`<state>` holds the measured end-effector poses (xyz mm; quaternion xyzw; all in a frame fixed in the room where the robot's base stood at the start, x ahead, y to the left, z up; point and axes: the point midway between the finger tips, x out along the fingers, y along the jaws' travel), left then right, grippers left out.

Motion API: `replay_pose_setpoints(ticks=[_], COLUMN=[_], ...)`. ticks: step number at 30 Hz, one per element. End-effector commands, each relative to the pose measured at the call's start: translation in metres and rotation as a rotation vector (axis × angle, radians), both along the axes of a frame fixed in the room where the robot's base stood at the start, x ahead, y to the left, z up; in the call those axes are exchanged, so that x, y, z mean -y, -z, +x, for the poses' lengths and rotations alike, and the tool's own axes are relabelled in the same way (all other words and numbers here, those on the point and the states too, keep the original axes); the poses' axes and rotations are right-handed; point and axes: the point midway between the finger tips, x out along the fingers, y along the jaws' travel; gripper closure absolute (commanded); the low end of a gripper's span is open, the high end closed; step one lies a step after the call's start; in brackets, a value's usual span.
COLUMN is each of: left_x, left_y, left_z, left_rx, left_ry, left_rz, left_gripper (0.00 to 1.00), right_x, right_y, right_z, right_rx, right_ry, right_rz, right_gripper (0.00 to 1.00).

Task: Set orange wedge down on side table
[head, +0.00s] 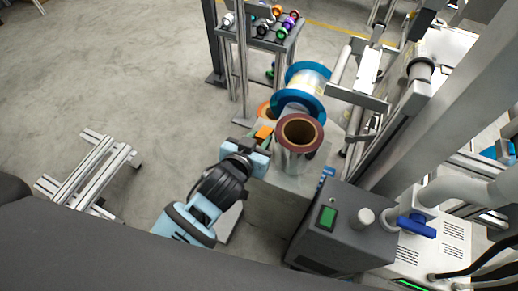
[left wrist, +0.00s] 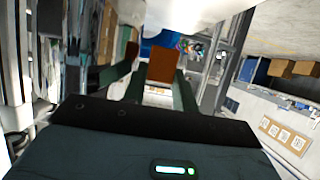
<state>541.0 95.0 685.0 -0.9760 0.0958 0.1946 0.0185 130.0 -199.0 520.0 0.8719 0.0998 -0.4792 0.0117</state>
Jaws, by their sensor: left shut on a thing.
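The orange wedge (head: 264,132) is small and held in my left gripper (head: 261,139), beside the near reel in the head view. In the left wrist view the wedge (left wrist: 163,65) shows as an orange-brown block between the two dark fingers of the left gripper (left wrist: 160,82). A grey, box-like table (head: 285,185) stands under the reels, and the gripper is over its left side. I cannot tell the gap between wedge and table top. My right gripper is not in view.
A clear film reel with a dark red rim (head: 299,133) stands close right of the gripper. A blue-flanged reel (head: 300,88) is behind it. A stand with coloured rolls (head: 262,33) is farther back. A grey control box (head: 335,232) is at front right. Floor at left is mostly free.

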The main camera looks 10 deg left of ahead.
Motion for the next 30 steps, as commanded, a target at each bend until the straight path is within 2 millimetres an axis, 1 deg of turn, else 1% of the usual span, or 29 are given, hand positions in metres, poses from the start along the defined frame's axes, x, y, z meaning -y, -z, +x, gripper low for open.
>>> replay_pose_setpoints(ticks=[1,8,11,15,18,25,29,30], left_x=[0.0,0.0,0.0,0.0,0.0,0.0,0.0,0.0], left_y=[0.004,0.006,0.016,0.036,0.044,0.043,0.047,0.047], left_z=[0.0,0.0,0.0,-0.001,0.0,0.0,0.0,0.0], left_rx=[-0.001,0.0,-0.002,-0.004,-0.001,0.001,0.0,0.0], left_ry=[0.0,0.0,0.0,0.0,0.0,0.0,0.0,0.0], left_rz=[0.0,0.0,0.0,0.001,0.001,0.0,-0.001,-0.001], left_gripper=[0.94,0.94,0.94,0.94,0.94,0.94,0.94,0.69], right_x=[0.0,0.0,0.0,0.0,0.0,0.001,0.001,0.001], right_y=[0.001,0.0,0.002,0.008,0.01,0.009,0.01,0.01], right_z=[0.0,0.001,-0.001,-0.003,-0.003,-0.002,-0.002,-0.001], right_rx=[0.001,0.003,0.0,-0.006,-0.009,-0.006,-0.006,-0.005], right_ry=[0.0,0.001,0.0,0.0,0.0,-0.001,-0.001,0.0], right_rz=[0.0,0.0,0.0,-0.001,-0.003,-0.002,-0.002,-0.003], right_gripper=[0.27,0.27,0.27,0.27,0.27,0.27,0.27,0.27])
